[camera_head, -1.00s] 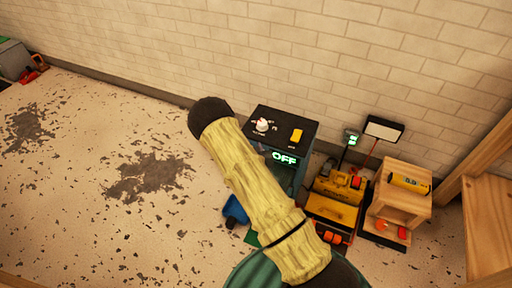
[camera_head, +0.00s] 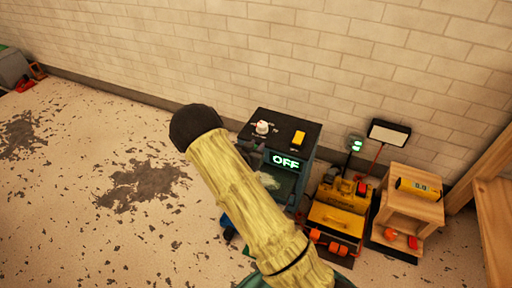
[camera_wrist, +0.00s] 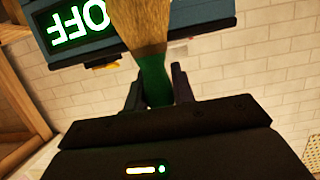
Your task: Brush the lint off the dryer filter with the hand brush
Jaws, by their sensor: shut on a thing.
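My gripper (camera_wrist: 156,92) is shut on the green handle of the hand brush (camera_wrist: 153,76) in the wrist view. Its tan bristles (camera_wrist: 140,30) point up the picture, in front of the teal edge of a machine with a lit OFF sign. In the head view this machine (camera_head: 285,127) is a dark box with a white knob and a yellow switch on top. A pale patch (camera_head: 270,181) shows in its front opening below the sign; I cannot tell if it is the linty filter. My arm hides most of my gripper and the brush there.
A yellow-and-black machine (camera_head: 338,218) stands right of the box. A wooden stand (camera_head: 411,205) with a yellow gauge is further right, beside wooden boards (camera_head: 495,215). A blue item (camera_head: 227,226) lies by the box's left foot. The floor at left is open.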

